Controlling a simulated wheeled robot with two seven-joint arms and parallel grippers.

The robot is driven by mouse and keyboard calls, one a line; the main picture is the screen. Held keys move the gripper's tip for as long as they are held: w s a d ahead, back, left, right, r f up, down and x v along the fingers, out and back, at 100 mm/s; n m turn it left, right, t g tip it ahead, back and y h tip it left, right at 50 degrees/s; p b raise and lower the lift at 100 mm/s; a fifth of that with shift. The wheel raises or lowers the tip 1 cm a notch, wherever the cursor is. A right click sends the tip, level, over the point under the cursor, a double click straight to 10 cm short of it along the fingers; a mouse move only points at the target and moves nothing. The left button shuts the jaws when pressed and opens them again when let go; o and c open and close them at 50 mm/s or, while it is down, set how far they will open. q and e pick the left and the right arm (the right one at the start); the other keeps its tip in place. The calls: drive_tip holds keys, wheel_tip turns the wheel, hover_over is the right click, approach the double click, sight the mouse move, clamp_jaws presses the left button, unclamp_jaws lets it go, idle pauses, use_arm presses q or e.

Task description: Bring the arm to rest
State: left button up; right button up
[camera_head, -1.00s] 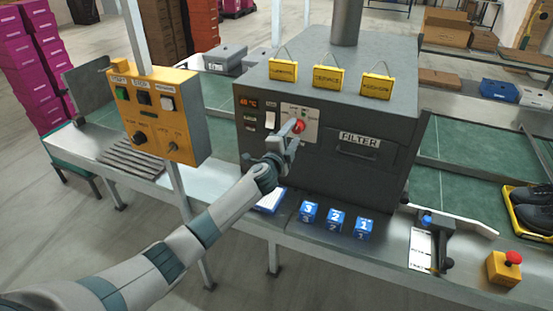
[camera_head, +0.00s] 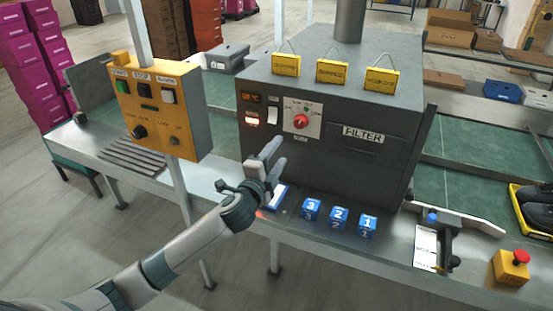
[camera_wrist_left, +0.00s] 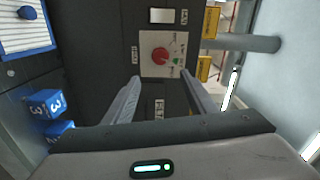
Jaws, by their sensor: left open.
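My left gripper (camera_head: 270,157) is open and empty in front of the dark grey machine (camera_head: 350,165), below and left of its red knob (camera_head: 300,121). In the left wrist view the two fingers (camera_wrist_left: 158,92) stand apart, and the red knob (camera_wrist_left: 159,55) shows between and beyond them, not touched. The knob sits on a white plate on the machine's front. My right gripper does not show in either view.
Blue numbered blocks (camera_head: 339,217) stand on the ledge below the machine. A yellow control box (camera_head: 160,115) is on a post at left. A yellow box with a red button (camera_head: 511,267) and a black shoe (camera_head: 538,206) are at right.

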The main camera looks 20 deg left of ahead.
use_arm(q)
drive_tip(key=shift+s, duration=0.4)
drive_tip(key=s+a+f+n+g, duration=0.1)
drive_tip(key=f, duration=0.8)
drive_tip(key=s+a+f+n+g, duration=0.1)
drive_tip(key=f+g, duration=0.1)
drive_tip(key=f, duration=0.7)
drive_tip(key=s+a+f+n+g+y, duration=0.1)
drive_tip(key=s+f+n+g, duration=0.1)
drive_tip(key=f, duration=0.8)
drive_tip(key=shift+a+b, duration=0.3)
drive_tip(key=shift+a, duration=0.1)
drive_tip(key=s+f+n+g, duration=0.2)
drive_tip(key=s+f+g, duration=0.1)
drive_tip(key=s+f, duration=1)
drive_tip(key=s+f+n+g, duration=0.3)
drive_tip(key=s+f, duration=0.6)
drive_tip(key=f, duration=0.7)
drive_tip(key=s+d+f+n+g, duration=0.1)
drive_tip(key=s+f, duration=0.4)
drive_tip(key=s, duration=0.8)
drive_tip(key=s+d+f+n+g, duration=0.2)
drive_tip(key=s+f, duration=0.4)
drive_tip(key=s, duration=0.7)
drive_tip(key=s+d+f+n+g+b, duration=0.1)
drive_tip(key=s+f, duration=0.4)
drive_tip(key=s, duration=0.8)
drive_tip(key=shift+s+d+f+n+g, duration=0.25)
drive_tip(key=shift+n+g, duration=0.25)
drive_tip(key=shift+g, duration=0.5)
